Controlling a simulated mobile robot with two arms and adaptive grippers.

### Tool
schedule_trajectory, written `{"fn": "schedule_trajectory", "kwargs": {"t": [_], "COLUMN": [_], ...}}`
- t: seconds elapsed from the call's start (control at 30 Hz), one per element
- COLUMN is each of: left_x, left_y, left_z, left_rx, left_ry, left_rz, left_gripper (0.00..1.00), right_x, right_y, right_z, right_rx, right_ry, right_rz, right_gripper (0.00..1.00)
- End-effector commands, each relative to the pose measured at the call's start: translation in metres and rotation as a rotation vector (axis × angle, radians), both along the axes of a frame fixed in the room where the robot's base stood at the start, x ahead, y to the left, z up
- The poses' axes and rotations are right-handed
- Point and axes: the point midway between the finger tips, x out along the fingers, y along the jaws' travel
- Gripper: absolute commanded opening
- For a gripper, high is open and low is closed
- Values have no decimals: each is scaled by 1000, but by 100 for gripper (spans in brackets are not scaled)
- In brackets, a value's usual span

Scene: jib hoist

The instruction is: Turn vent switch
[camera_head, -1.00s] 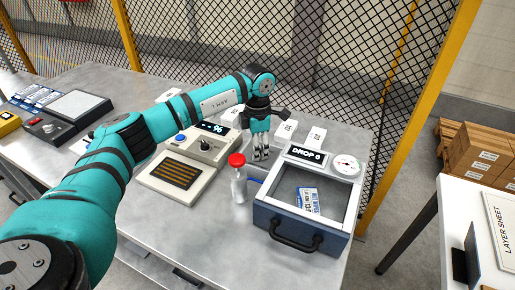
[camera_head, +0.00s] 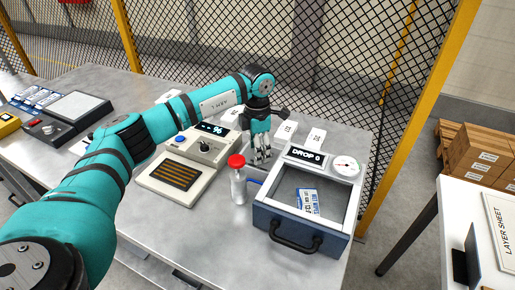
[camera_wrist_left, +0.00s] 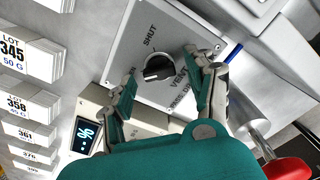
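The vent switch (camera_wrist_left: 158,67) is a round black knob with a light mark, on a grey panel (camera_wrist_left: 128,42) lettered SHUT and VENT. My left gripper (camera_wrist_left: 165,85) is open, with one finger on each side of the knob in the left wrist view. I cannot tell whether the fingers touch the knob. In the head view my left gripper (camera_head: 261,157) points down between the control box and the DROP bin, and the switch cannot be made out there. My right gripper is not in view.
The control box (camera_head: 160,190) with a display and dial stands left of the gripper. A red-capped bottle (camera_head: 238,185) stands close in front. The DROP bin (camera_head: 285,225) holds a card (camera_head: 307,202). White label stacks (camera_wrist_left: 30,107) stand behind the gripper.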

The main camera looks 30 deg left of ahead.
Motion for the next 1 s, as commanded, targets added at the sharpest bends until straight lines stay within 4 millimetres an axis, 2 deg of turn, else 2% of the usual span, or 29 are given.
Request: {"fn": "schedule_trajectory", "kwargs": {"t": [0.2, 0.33, 0.73, 0.9, 1.0], "left_x": [0, 0, 1, 0, 0], "left_y": [0, 0, 0, 0, 0], "left_z": [0, 11, 92, 113, 118], "left_rx": [0, 0, 0, -1, -1], "left_ry": [1, 0, -3, 1, 1], "left_rz": [-2, -2, -1, -1, -1], "left_gripper": [56, 56, 56, 56, 56], "right_x": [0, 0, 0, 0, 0], "right_y": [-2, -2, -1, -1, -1], "right_z": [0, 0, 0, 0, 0], "right_rx": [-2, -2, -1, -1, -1], "right_ry": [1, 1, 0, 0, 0], "right_rz": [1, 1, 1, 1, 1], "right_gripper": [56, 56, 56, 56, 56]}}
